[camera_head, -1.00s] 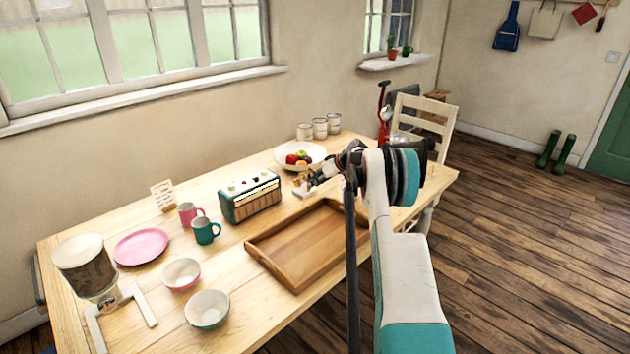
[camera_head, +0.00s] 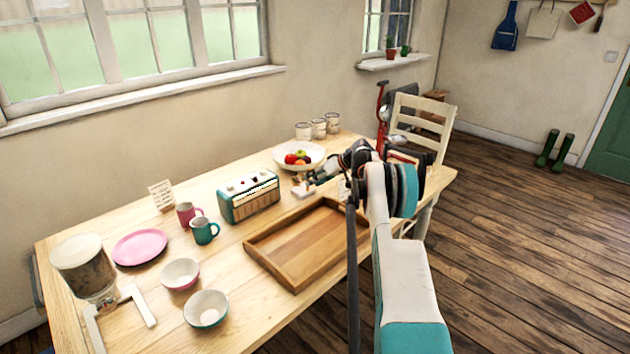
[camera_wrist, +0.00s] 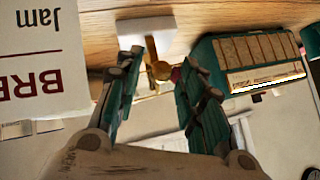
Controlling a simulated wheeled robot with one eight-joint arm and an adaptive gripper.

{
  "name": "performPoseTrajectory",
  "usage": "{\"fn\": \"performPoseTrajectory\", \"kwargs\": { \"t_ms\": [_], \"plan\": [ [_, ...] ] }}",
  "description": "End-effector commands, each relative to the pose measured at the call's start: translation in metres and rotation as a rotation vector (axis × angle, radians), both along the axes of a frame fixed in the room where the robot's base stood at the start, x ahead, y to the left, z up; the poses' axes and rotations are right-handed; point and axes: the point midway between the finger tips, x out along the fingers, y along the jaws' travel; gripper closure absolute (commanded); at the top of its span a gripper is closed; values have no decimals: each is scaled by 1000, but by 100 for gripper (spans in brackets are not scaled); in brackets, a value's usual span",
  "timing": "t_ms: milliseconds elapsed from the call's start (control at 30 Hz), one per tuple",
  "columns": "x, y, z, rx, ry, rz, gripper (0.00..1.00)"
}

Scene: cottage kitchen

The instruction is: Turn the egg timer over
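A small white stand with a brass-coloured part, which looks like the egg timer (camera_wrist: 150,38), stands on the table beside the green toaster. It also shows in the head view (camera_head: 301,191), small and partly hidden by my wrist. In the wrist view its round brass part lies in the gap between my fingers. My gripper (camera_wrist: 162,60) is open, with a finger on each side of that part and visible gaps. I cannot tell whether either finger touches it. Any glass bulb or sand is too small or hidden to make out.
The green toaster (camera_head: 249,196) stands close at the left, the fruit bowl (camera_head: 300,157) just behind. A wooden tray (camera_head: 306,244) lies in front. A printed card (camera_wrist: 40,55) is close to one finger in the wrist view. Mugs and bowls stand farther left.

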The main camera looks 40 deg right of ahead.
Motion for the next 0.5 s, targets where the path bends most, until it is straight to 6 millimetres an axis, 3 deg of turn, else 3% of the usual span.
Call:
{"fn": "performPoseTrajectory", "kwargs": {
  "t_ms": [333, 500],
  "plan": [
    [-2, -1, 2, 0, 0, 0, 60],
    [-14, -7, 14, 1, 0, -1, 60]
  ]
}}
